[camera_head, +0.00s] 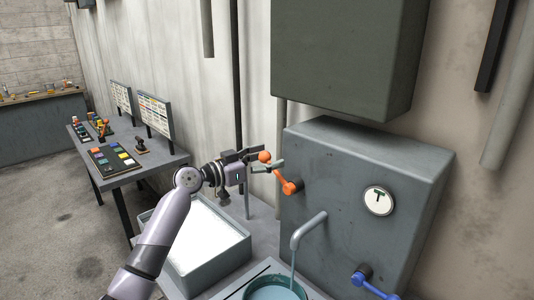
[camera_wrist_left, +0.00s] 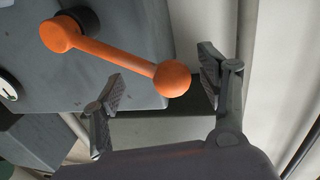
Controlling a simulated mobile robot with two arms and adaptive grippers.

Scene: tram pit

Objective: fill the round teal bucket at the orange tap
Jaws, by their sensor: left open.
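The orange tap (camera_head: 290,186) is a lever with a ball end on the front of a grey cabinet. It also shows in the left wrist view (camera_wrist_left: 115,55). My left gripper (camera_head: 262,163) is open at the ball end. In the left wrist view my left gripper (camera_wrist_left: 162,70) has its fingers apart, with the ball between them; contact cannot be told. The round teal bucket (camera_head: 262,278) stands under the grey spout (camera_head: 305,228), cut off by the bottom edge. A thin stream appears to run from the spout into it. My right gripper is out of view.
A blue lever (camera_head: 372,284) sits lower right on the cabinet (camera_head: 340,190). A grey basin (camera_head: 222,265) with a white inside is left of the bucket, beneath my left arm. A table (camera_head: 160,165) with small items and upright boards stands farther left.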

